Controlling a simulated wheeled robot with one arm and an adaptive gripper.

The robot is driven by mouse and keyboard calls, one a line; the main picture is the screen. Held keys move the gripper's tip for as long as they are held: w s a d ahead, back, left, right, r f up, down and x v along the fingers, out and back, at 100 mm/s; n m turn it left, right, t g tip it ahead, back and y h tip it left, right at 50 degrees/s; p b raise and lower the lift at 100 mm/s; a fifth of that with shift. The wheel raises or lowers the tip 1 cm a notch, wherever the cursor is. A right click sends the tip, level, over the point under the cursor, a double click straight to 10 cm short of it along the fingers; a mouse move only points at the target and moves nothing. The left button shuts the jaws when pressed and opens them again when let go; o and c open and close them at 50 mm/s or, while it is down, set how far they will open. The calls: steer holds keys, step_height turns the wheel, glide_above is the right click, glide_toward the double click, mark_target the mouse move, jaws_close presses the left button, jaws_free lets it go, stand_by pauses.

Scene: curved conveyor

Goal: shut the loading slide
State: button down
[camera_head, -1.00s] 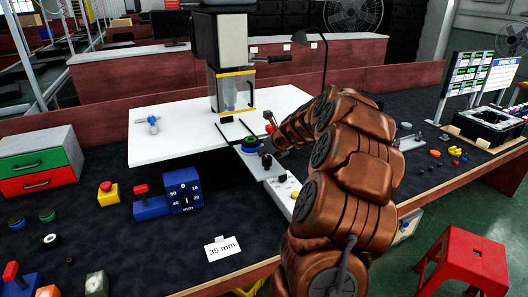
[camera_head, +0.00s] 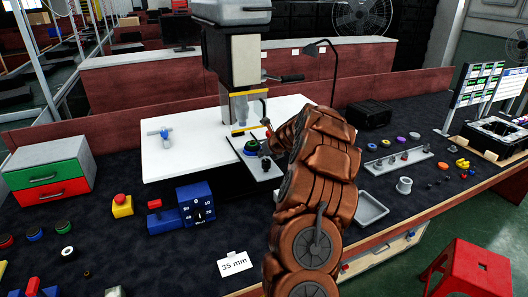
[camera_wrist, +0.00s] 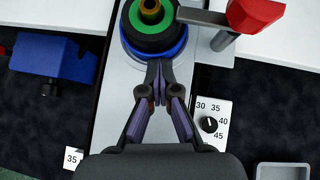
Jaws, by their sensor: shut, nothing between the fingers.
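The loading slide (camera_head: 258,168) is a pale plate reaching out from under the press head (camera_head: 243,105). It carries a round stack of blue, green and black rings (camera_head: 251,147). In the wrist view the slide (camera_wrist: 115,128) runs under my gripper (camera_wrist: 159,68). My gripper is shut and empty, its tips at the near edge of the blue ring (camera_wrist: 178,52), apparently touching it. In the head view my arm hides most of the gripper and the slide's right side. A red-ended metal lever (camera_wrist: 252,14) lies right of the stack.
A white dial plate (camera_wrist: 211,123) marked 30 to 45 sits right of the slide. A blue dial unit (camera_head: 195,207) and a 35 mm card (camera_head: 235,263) stand on the dark bench at the left. A grey tray (camera_head: 371,209) lies right of my arm.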

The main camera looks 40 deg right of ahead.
steer(key=shift+w+d, duration=0.3)
steer(key=shift+w, duration=0.6)
steer(key=shift+s+p, duration=0.1)
steer(key=shift+p, duration=0.2)
